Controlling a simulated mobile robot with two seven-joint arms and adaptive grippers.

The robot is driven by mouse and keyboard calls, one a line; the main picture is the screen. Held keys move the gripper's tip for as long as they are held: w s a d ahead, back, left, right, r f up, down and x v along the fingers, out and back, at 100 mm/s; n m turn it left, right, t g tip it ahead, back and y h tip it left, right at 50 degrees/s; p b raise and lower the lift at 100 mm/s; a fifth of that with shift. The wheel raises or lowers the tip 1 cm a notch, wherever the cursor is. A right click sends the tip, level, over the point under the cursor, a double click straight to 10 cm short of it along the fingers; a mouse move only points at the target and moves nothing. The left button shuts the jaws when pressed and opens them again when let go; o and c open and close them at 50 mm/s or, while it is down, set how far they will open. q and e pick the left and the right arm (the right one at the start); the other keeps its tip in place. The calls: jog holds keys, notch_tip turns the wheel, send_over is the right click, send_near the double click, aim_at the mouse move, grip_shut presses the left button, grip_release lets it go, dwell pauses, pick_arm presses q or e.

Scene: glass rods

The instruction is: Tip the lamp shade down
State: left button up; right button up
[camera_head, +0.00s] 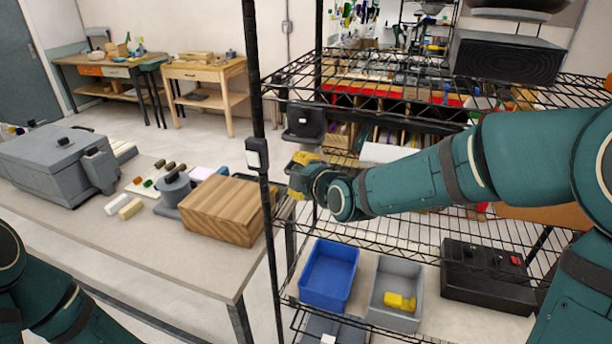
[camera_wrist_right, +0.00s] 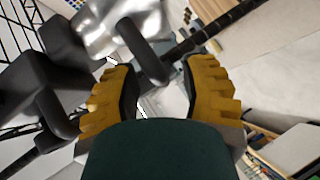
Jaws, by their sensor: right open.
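A dark lamp-like fixture (camera_head: 305,121) is at the front post of the wire rack, just above my right gripper (camera_head: 303,172) in the head view. In the right wrist view a shiny silver piece (camera_wrist_right: 120,25), which looks like the lamp shade, fills the top. A dark rounded bar (camera_wrist_right: 145,50) sticks out from it towards the gap between my fingers. My right gripper (camera_wrist_right: 155,72) is open, with its yellow fingers either side of the bar's end. I cannot tell whether they touch it. My left arm shows at the lower left; its gripper is out of frame.
The wire rack's black post (camera_head: 262,190) stands close beside my right gripper. A blue bin (camera_head: 329,274) and a grey bin (camera_head: 382,318) sit on the lower shelf. A wooden block (camera_head: 225,209) lies on the table to the left.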

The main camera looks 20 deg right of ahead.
jog(key=v, duration=1.2)
